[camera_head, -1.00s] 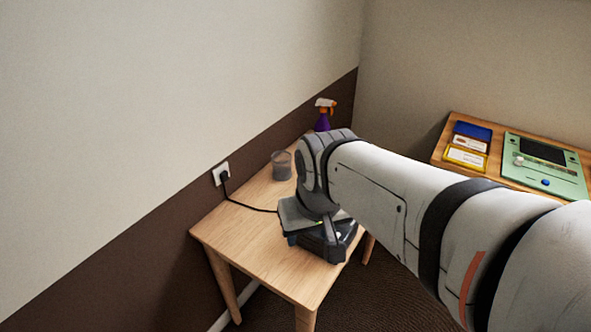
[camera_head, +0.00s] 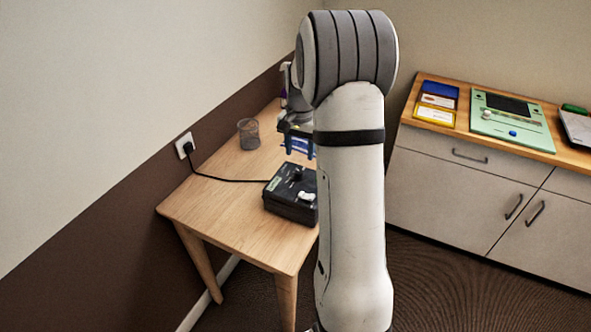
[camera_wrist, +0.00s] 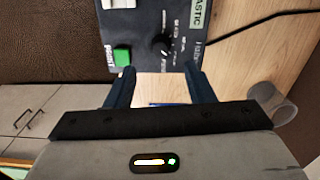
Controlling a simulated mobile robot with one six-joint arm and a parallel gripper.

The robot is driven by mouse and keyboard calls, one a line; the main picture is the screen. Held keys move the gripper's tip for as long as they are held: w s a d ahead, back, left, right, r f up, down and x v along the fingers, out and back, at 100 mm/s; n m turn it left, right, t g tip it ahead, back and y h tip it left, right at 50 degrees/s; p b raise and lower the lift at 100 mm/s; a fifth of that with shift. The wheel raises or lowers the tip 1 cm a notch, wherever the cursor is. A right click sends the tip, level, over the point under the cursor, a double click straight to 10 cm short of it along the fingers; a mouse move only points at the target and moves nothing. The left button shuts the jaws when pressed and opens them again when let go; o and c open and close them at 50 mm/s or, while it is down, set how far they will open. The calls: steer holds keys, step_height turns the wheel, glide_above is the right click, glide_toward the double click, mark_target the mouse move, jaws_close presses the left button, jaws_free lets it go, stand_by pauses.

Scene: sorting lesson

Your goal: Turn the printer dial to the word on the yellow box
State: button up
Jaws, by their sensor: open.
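The black printer (camera_head: 284,207) stands on the small wooden table, partly hidden by my arm in the head view. Its dark dial (camera_wrist: 161,46) shows in the wrist view, with small words around it that I cannot read surely. My gripper (camera_wrist: 160,73) is open and empty, its two dark blue fingers apart at the printer's edge, with the dial beyond the tips. It also shows above the table in the head view (camera_head: 299,147). The yellow box (camera_head: 435,115) lies on the cabinet at right; its word is too small to read.
A green PRINT button (camera_wrist: 122,56) is near the dial. A grey mesh cup (camera_head: 249,134) stands on the table (camera_head: 225,225). A black cord runs to a wall socket (camera_head: 184,146). A green panel (camera_head: 512,124) and a blue box (camera_head: 440,90) lie on the cabinet.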

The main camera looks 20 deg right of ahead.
mark_target(299, 172)
step_height(299, 172, down, 8)
steer(key=shift+r, duration=0.25)
steer(key=shift+c, duration=0.5)
